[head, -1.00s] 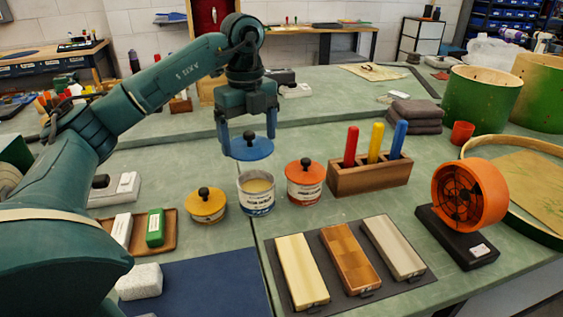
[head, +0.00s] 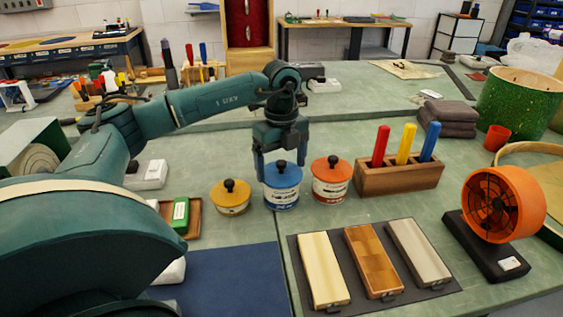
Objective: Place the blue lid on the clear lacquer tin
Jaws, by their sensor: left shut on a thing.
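The blue lid (head: 284,177) with its black knob sits level at the mouth of the clear lacquer tin (head: 282,200), a white-and-blue labelled tin whose opening is now hidden. From this angle I see no gap between lid and tin. My left gripper (head: 281,166) points down from above, with a finger at each side of the lid's rim, shut on the lid. My right gripper is not in view.
A yellow-lidded tin (head: 231,200) stands close on the left and an orange-lidded tin (head: 331,182) close on the right. A wooden block (head: 385,179) with red, yellow and blue handles is further right. An orange fan (head: 502,205) stands at right. Sanding blocks lie in front.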

